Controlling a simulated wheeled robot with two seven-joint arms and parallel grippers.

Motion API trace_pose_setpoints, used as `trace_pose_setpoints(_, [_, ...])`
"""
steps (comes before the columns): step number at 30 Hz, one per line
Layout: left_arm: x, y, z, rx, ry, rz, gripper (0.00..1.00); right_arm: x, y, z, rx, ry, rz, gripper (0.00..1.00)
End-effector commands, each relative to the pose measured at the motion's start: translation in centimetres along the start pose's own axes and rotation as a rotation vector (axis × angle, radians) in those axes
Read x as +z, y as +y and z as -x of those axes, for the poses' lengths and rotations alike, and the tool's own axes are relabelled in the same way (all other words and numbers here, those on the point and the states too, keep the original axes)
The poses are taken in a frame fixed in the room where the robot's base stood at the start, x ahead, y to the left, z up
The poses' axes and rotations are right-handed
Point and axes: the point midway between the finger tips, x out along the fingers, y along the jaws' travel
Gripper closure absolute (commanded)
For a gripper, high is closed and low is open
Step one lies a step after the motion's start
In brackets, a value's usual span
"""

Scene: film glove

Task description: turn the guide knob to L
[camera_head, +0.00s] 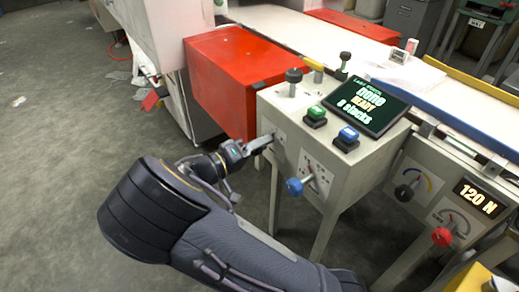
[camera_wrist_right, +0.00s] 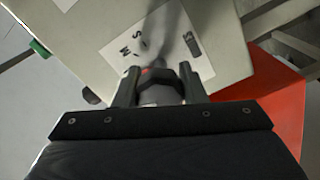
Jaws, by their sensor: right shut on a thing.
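My right gripper (camera_head: 262,143) reaches the left face of the grey console (camera_head: 335,165). In the right wrist view, its two fingers (camera_wrist_right: 160,84) close on a dark knob (camera_wrist_right: 161,92), with a small red mark near its top. The knob sits in front of a white label plate (camera_wrist_right: 118,42) with the letters M and S and a dark square mark. An L cannot be made out, and the knob's pointer is hidden by the gripper. In the head view the gripper covers the knob. My left gripper is not in view.
A blue-handled lever (camera_head: 295,187) sticks out of the console front, right of my gripper. A red box (camera_head: 228,75) stands behind. The floor at left is mostly clear.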

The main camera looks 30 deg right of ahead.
Motion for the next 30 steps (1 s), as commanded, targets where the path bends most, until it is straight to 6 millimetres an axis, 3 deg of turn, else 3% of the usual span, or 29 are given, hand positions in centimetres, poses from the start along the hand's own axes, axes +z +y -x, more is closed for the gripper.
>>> trace_pose_setpoints(12, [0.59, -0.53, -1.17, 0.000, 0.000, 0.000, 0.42, 0.14, -0.20, 0.10, -0.004, -0.002, -0.183, 0.85])
trace_pose_setpoints(28, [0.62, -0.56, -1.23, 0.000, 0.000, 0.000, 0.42, 0.12, -0.14, 0.10, -0.004, -0.003, -0.206, 0.85])
trace_pose_setpoints(29, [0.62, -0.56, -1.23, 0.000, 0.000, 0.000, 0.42, 0.12, -0.14, 0.10, -0.004, -0.003, -0.206, 0.61])
trace_pose_setpoints(30, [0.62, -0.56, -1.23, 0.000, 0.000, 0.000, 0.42, 0.11, -0.13, 0.10, -0.003, -0.002, -0.206, 0.56])
